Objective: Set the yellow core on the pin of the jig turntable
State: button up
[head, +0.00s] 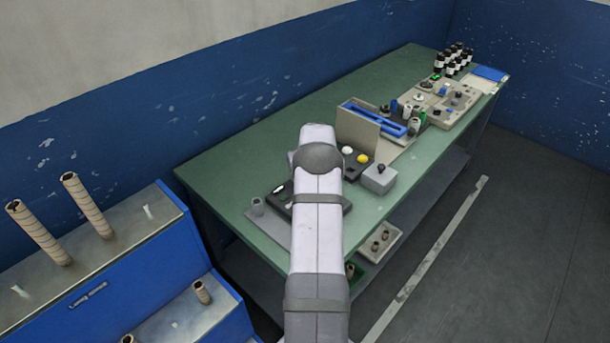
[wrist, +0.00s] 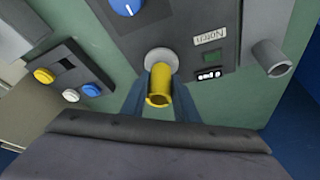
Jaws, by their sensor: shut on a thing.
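My gripper (wrist: 160,82) is shut on the yellow core (wrist: 158,95), a short hollow tube, in the wrist view. The blue fingers are on either side of it, and its open end faces the camera. Just beyond the core is a round light-grey turntable disc (wrist: 161,58) on a dark jig plate (wrist: 190,28). The core overlaps the disc's near edge in this view. I cannot tell whether they touch, and the pin is not visible. In the head view my arm hides the gripper, the core and most of the jig (head: 280,204).
A grey tube (wrist: 271,58) stands right of the jig plate. A button box (wrist: 62,68) lies to the left. An upright beige panel (head: 357,132) stands beyond my arm on the green bench (head: 250,150).

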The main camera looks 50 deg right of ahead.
jog(key=shift+f+b, duration=0.6)
jog(key=shift+f, duration=0.1)
dwell(0.5)
dwell(0.3)
jog(key=o, duration=1.6)
jog(key=shift+r, duration=0.15)
jog(key=shift+r+p, duration=2.15)
jog(key=shift+r, duration=1.75)
